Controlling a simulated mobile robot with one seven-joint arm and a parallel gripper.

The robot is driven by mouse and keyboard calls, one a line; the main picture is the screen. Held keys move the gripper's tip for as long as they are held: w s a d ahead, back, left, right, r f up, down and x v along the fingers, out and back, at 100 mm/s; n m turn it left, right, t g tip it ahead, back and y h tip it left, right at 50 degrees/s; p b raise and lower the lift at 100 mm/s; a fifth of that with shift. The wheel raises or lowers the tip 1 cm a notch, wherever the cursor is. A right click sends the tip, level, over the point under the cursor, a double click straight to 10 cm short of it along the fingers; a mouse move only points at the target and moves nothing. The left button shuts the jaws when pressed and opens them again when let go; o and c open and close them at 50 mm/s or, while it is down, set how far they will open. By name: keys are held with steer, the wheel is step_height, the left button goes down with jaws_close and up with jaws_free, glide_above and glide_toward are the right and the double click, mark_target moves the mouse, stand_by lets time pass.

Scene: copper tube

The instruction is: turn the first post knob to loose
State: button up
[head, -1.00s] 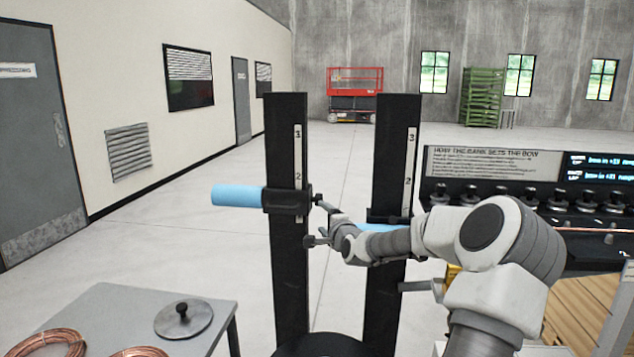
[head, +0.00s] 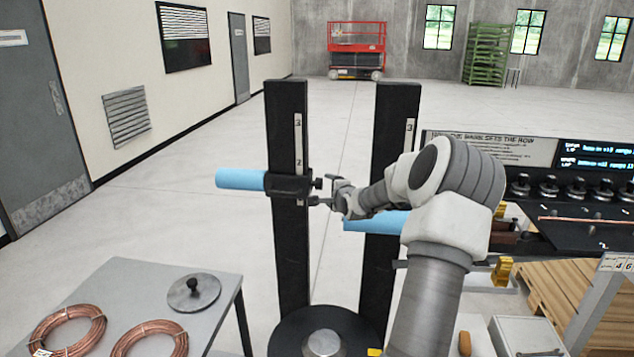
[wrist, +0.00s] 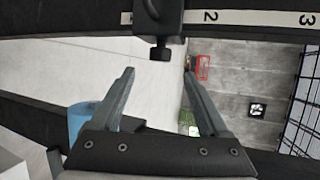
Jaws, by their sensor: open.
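Two black posts stand upright in the head view, a left post (head: 289,235) and a right post (head: 388,150), each with a numbered scale strip. A black clamp (head: 290,186) with a blue bar (head: 240,179) sits on the left post near mark 2. Its small dark knob (head: 318,183) sticks out to the right. My gripper (head: 322,192) is at this knob in the head view. In the wrist view my gripper (wrist: 160,74) is open and empty; the knob (wrist: 160,50) lies just beyond the fingertips, roughly centred between them, apparently not gripped. The knob's setting cannot be read.
A second blue bar (head: 375,222) is by the right post, partly behind my arm. A grey table (head: 120,285) with copper coils (head: 67,332) and a lidded disc (head: 194,291) stands at lower left.

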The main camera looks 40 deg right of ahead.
mark_target(317, 182)
steer(key=p+x, duration=0.2)
steer(key=x, duration=1.2)
steer(key=shift+a, duration=0.1)
steer(key=shift+c, duration=0.2)
jaws_close()
